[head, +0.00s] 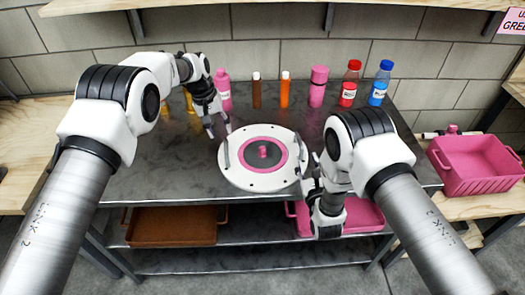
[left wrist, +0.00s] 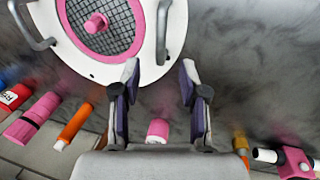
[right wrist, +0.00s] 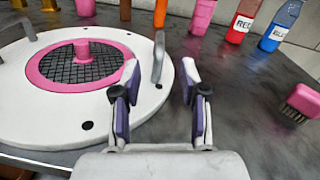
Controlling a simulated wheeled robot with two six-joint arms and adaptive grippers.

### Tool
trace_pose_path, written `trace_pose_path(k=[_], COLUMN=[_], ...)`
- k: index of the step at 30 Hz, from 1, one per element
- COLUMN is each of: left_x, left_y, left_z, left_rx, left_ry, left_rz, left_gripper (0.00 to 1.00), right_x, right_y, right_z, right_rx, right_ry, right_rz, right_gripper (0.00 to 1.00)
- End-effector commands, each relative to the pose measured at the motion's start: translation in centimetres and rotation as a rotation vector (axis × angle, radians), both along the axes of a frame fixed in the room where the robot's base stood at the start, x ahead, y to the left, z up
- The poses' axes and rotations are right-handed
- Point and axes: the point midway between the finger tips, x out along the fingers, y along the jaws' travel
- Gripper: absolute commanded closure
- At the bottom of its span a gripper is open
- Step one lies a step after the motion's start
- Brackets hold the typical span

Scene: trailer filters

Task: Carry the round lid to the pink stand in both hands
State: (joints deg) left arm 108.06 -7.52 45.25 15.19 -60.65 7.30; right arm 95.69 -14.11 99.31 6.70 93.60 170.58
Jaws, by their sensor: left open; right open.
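The round lid (head: 262,184) lies flat on the dark table. It is white with a pink ring, grey mesh, a pink centre knob and two upright grey handles. My left gripper (head: 219,131) is open and empty beside the lid's left side; in the left wrist view a handle (left wrist: 163,32) stands ahead of the open fingertips (left wrist: 160,72). My right gripper (head: 306,170) is open at the lid's right edge; in the right wrist view the other handle (right wrist: 158,58) appears between the fingertips (right wrist: 160,75), not gripped. I cannot pick out a pink stand.
Behind the lid stand pink, brown and orange bottles, a red bottle (head: 349,84) and a blue bottle (head: 380,84). A pink crate (head: 478,179) sits on the right bench. A brown tray (head: 170,226) and a pink tray (head: 364,216) are on the lower shelf.

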Motion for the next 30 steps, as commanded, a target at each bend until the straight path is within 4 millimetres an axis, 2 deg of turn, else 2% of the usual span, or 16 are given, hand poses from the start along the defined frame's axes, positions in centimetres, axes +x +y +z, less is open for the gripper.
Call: trace_pose_path(k=[5, 18, 22, 29, 30], left_x=[0.0, 0.2, 0.2, 0.2, 0.2], left_y=[-0.1, -1.3, -1.5, -1.5, -1.5], left_z=[-0.7, -7.0, -7.6, -7.7, -7.7], left_rx=[0.000, 0.001, 0.001, 0.001, 0.001], left_ry=[0.002, 0.000, -0.001, -0.001, -0.001], left_rz=[0.000, 0.000, 0.001, 0.001, 0.001], left_gripper=[0.57, 0.57, 0.57, 0.57, 0.67], right_x=[0.6, 7.1, 7.7, 7.8, 7.8], right_y=[0.1, 0.9, 1.0, 1.0, 1.0], right_z=[0.0, 0.0, 0.1, 0.0, 0.0], right_rx=[0.000, 0.000, 0.000, 0.000, 0.000], right_ry=[-0.001, -0.002, -0.001, 0.000, 0.000], right_rz=[-0.001, -0.001, 0.000, 0.000, 0.000], right_gripper=[0.57, 0.57, 0.57, 0.57, 0.67])
